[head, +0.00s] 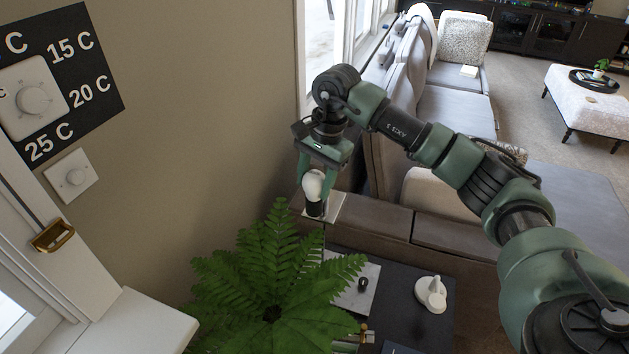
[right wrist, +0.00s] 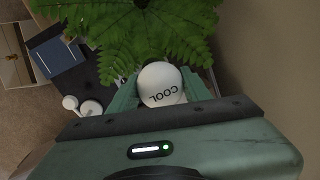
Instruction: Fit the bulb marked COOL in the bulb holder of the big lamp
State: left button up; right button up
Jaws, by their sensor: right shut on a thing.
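My right gripper (head: 313,188) points down and is shut on a white bulb (head: 314,184). In the right wrist view the bulb (right wrist: 161,84) shows the word COOL on its rounded top, between the fingers. A short black part (head: 316,209) is directly below the bulb; I cannot tell whether it is the bulb's base or a holder. A pale square plate (head: 338,206) shows behind it. The big lamp and its bulb holder cannot be clearly made out. My left gripper is not in view.
A leafy fern (head: 270,275) stands below the gripper, beside the wall. A dark table (head: 398,318) carries a white rounded object (head: 431,293) and a pale sheet (head: 352,296) with a small dark piece. A sofa (head: 460,235) stands close behind. A dial panel (head: 95,62) is on the left wall.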

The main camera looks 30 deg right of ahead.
jog(key=shift+f, duration=0.1)
jog(key=o, duration=1.4)
jog(key=r, duration=0.2)
jog(key=r+b, duration=0.1)
jog(key=r, duration=0.1)
jog(key=d+r+b, duration=0.1)
jog(key=r, duration=0.1)
jog(key=shift+s+r, duration=0.3)
jog(key=shift+r, duration=0.6)
